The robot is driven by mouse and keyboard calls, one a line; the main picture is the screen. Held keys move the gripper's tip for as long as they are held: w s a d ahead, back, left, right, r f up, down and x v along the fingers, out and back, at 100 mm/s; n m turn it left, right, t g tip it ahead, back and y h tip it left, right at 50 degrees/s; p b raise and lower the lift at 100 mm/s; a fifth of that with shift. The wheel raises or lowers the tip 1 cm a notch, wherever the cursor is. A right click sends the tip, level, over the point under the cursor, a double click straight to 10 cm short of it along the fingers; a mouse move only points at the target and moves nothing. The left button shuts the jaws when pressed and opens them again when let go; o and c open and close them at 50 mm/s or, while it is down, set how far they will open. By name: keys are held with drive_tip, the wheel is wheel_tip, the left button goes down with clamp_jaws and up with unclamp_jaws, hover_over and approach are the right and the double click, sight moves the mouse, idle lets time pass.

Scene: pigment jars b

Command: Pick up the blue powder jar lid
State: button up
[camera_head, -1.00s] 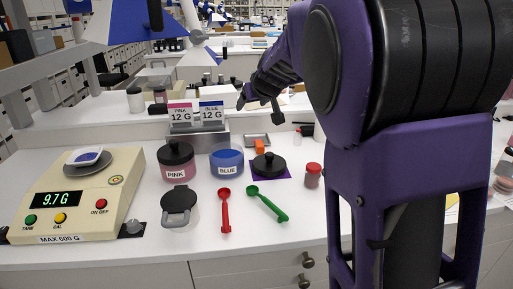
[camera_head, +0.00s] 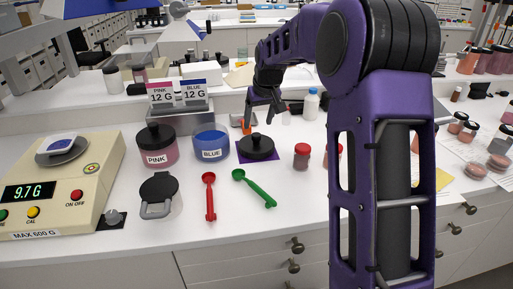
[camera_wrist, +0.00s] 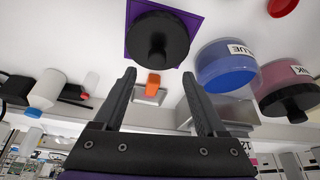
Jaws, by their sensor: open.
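The blue powder jar (camera_head: 211,143) stands without a lid on the white bench, and it also shows in the wrist view (camera_wrist: 228,68). Its black knobbed lid (camera_head: 257,147) lies on a purple square mat (camera_head: 241,158) to the right of the jar. In the wrist view the lid (camera_wrist: 157,40) is ahead of the fingertips, between their lines, with its knob facing me. My gripper (camera_head: 267,112) is open and empty, above and behind the lid. In the wrist view my gripper (camera_wrist: 159,80) has both fingers spread, apart from the lid.
The pink jar (camera_head: 157,146) with a black lid stands left of the blue jar. Red (camera_head: 210,196) and green (camera_head: 254,188) scoops lie in front. A scale (camera_head: 65,185) reads 9.7 g. A red-capped jar (camera_head: 302,156) stands right of the lid.

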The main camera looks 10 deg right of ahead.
sight(256, 134)
drive_tip(key=x, duration=0.8)
drive_tip(key=shift+w+d+b, duration=0.2)
drive_tip(key=shift+b, duration=0.1)
clamp_jaws()
